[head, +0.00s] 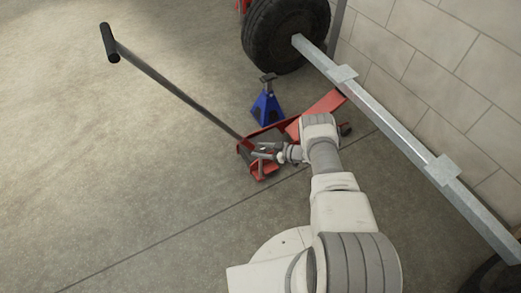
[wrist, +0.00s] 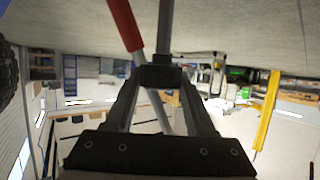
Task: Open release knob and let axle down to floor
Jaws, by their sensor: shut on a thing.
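The red floor jack (head: 262,172) stands on the concrete with its long dark handle (head: 175,90) leaning up to the left. Its red lifting arm (head: 328,103) reaches toward the grey axle beam (head: 393,130); I cannot tell whether they touch. My gripper (head: 264,151) is at the jack's rear, by the handle's base. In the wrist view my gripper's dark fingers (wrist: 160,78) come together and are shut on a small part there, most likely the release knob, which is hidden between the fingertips. A red bar (wrist: 126,25) and a grey rod (wrist: 165,25) run just beyond the fingers.
A blue jack stand (head: 266,108) stands just behind the jack. A black tyre (head: 284,35) is on the axle's far end, and another tyre (head: 492,277) shows at the lower right. A block wall (head: 415,50) runs along the right. The floor on the left is clear.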

